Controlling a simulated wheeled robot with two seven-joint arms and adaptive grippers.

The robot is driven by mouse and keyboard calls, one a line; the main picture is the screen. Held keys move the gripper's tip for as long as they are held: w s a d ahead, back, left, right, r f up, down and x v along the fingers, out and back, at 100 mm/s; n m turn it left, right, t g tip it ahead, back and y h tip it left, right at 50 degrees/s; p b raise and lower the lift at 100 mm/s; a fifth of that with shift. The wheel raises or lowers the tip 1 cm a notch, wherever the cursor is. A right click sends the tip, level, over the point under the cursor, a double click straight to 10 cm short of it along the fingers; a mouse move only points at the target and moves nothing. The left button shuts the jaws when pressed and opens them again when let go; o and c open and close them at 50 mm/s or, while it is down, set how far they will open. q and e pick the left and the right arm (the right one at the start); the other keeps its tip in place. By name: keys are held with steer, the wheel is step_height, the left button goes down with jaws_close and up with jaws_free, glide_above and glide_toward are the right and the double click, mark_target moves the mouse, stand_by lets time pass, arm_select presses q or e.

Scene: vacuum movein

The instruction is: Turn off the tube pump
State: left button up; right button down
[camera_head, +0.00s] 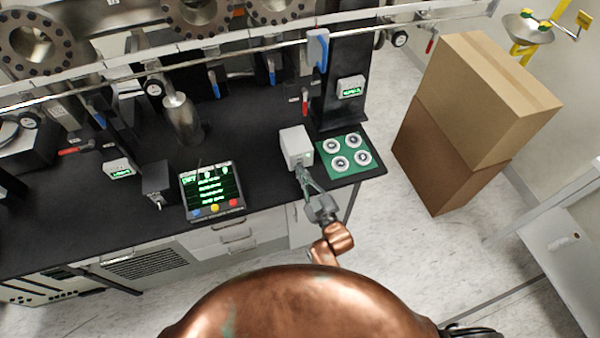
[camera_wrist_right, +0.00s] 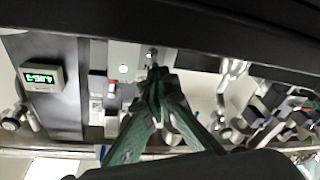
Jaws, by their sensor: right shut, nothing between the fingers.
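A small white box, which looks like the tube pump (camera_head: 296,145), stands on the black bench beside a green mat. In the right wrist view the pump's front panel (camera_wrist_right: 125,52) shows a lit green light and a small metal toggle switch (camera_wrist_right: 152,53). My right gripper (camera_head: 303,177) is shut and empty, in front of the pump. In the wrist view its fingertips (camera_wrist_right: 155,73) come together right by the toggle; I cannot tell whether they touch it. My left gripper is not in view.
A green mat (camera_head: 322,162) with several round pieces lies right of the pump. A control screen (camera_head: 211,188) stands to its left, and a metal cylinder (camera_head: 183,120) behind. Stacked cardboard boxes (camera_head: 480,105) stand on the floor at right. Pipework runs along the back.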

steer(key=shift+f+t+y+b, duration=0.55)
steer(key=shift+f+b, duration=0.35)
steer(key=shift+b, duration=0.2)
steer(key=shift+r+p, duration=0.3)
steer(key=shift+r, duration=0.25)
steer(key=shift+s, duration=0.1)
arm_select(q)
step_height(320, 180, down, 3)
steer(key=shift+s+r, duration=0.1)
arm_select(e)
steer(key=v, duration=1.2)
